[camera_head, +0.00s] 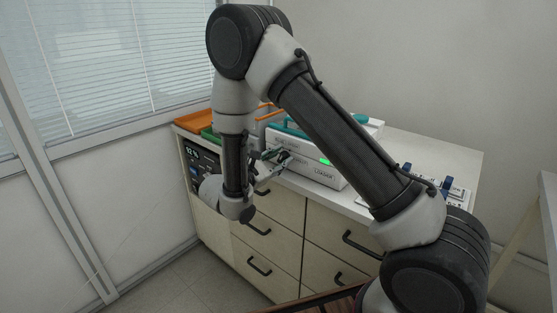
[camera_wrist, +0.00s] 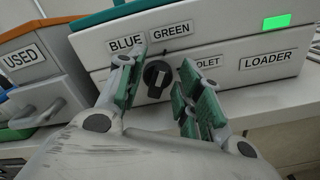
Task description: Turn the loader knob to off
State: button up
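The loader (camera_wrist: 268,62) is a white box with a teal top, a LOADER label and a lit green indicator (camera_wrist: 277,23); it also shows in the head view (camera_head: 310,168). My gripper (camera_wrist: 160,84) is open, with one green-padded finger on each side of the knob and visible gaps. In the head view my gripper (camera_head: 274,154) is at the loader's front.
A grey bin labelled USED (camera_wrist: 22,60) with an orange rim stands left of the loader. A dark panel with a display (camera_head: 200,163) is on the cabinet's left front. Drawers with black handles (camera_head: 259,266) lie below the white countertop (camera_head: 440,150). Blue-topped items (camera_head: 447,185) stand at right.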

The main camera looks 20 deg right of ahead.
grip_shut()
